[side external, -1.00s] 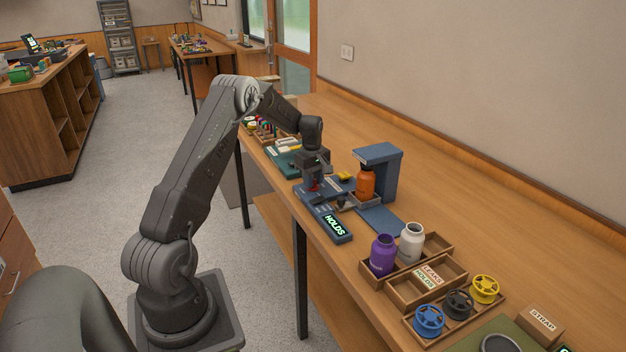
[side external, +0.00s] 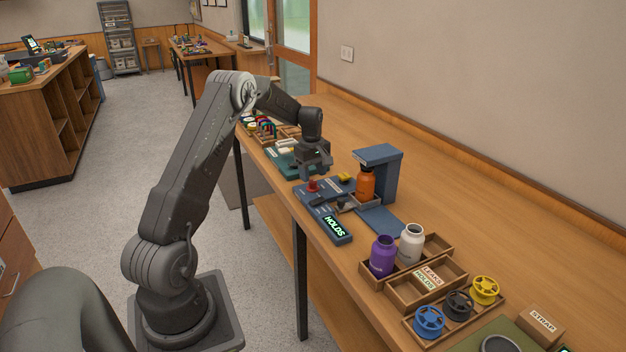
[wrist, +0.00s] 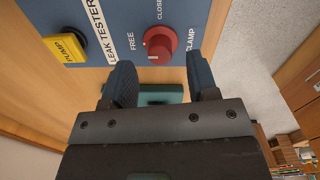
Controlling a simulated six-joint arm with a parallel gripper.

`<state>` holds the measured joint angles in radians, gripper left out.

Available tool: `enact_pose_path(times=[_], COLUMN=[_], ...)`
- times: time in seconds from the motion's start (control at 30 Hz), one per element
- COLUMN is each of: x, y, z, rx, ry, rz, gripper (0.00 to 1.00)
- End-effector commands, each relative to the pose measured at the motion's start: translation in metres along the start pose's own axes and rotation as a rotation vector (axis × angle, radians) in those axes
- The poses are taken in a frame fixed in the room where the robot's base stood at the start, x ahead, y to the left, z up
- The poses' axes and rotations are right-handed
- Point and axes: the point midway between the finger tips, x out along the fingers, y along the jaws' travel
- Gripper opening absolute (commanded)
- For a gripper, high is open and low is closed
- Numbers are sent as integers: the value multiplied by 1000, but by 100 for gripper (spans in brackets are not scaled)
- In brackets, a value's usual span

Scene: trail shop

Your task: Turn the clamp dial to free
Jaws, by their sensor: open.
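The red clamp dial (side external: 313,186) sits on the blue leak tester panel (side external: 331,207). In the wrist view the dial (wrist: 160,44) lies between the words FREE, to its left, and CLOSED, cut off above. A small white mark shows on the dial's lower left; I cannot tell exactly which word it points to. My gripper (side external: 314,176) is above the panel, apart from the dial. In the wrist view my gripper (wrist: 160,74) is open and empty, its fingertips just short of the dial. An orange bottle (side external: 365,183) stands under the tester's blue arch (side external: 385,163).
A yellow PUMP button (wrist: 67,48) is on the same panel. The tester display (side external: 334,226) reads HOLDS. A purple bottle (side external: 382,256) and a white bottle (side external: 411,243) stand in a wooden tray at the right.

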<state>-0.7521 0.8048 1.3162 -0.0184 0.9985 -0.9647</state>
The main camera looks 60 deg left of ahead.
Motion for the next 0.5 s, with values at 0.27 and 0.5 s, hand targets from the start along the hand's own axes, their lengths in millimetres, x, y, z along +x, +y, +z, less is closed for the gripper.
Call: enact_pose_path(times=[0.27, 0.5], x=[-65, -100], y=[1, 0], z=[-1, -1], rx=[-1, -1], ry=[4, 2], rz=[5, 3], gripper=[54, 54])
